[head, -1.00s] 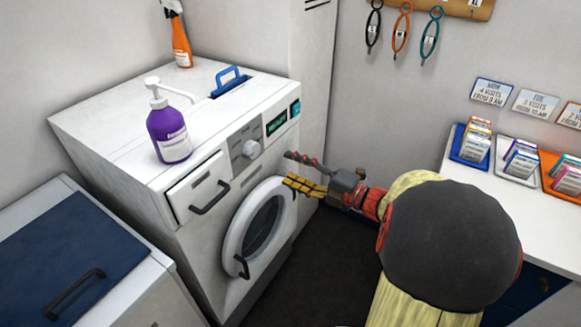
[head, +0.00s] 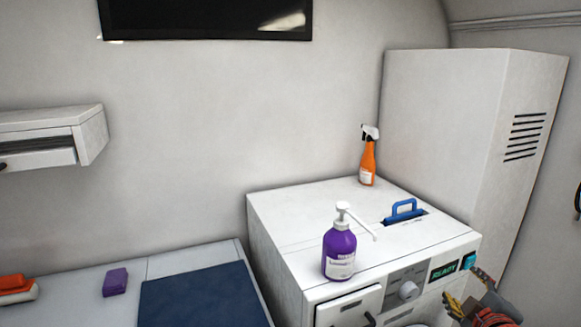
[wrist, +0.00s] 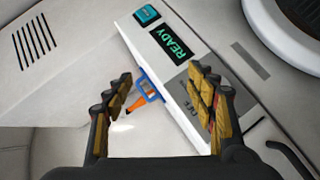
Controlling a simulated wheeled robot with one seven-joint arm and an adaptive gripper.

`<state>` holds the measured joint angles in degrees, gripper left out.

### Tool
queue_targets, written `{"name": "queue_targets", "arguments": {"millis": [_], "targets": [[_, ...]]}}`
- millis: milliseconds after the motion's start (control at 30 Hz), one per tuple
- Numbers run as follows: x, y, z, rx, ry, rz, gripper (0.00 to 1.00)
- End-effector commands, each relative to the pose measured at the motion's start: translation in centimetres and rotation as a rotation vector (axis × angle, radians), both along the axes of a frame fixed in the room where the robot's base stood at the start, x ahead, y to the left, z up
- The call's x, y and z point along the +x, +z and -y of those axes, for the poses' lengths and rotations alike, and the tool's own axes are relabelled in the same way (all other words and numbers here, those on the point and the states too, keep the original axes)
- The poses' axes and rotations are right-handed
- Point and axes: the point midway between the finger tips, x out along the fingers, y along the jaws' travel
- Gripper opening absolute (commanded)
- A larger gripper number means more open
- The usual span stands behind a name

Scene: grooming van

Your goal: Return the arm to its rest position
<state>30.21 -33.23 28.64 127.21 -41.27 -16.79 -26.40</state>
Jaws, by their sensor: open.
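My gripper (head: 468,294) shows at the lower right of the head view, in front of the washing machine's (head: 283,240) right front corner. In the wrist view my gripper (wrist: 160,105) has its two fingers wide apart with nothing between them. Beyond the fingers the wrist view shows the machine's front panel with a lit READY display (wrist: 173,43) and a teal button (wrist: 147,15). Most of my arm is outside the head view.
A purple pump bottle (head: 339,250), an orange spray bottle (head: 367,160) and a blue handle (head: 404,210) are on the machine's top. A tall white cabinet (head: 440,130) stands behind it. A counter with a dark blue panel (head: 205,297) is at left.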

Motion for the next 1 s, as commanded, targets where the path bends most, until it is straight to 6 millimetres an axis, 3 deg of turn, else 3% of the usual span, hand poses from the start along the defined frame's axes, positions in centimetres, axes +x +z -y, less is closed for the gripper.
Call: {"name": "queue_targets", "arguments": {"millis": [33,167,500,600,767,1000], "targets": [[-0.7,1.0,-1.3,0.061,-0.041,-0.011,0.56],[-3.8,1.2,-4.4,0.265,-0.169,-0.07,0.56],[-15.5,-1.1,-17.0,0.784,-0.383,-0.356,0.56],[-18.4,-1.6,-19.7,0.866,-0.409,-0.437,0.56],[-20.7,-2.0,-21.6,0.923,-0.432,-0.505,0.56],[-20.9,-2.1,-21.7,0.928,-0.435,-0.512,0.56]]}}
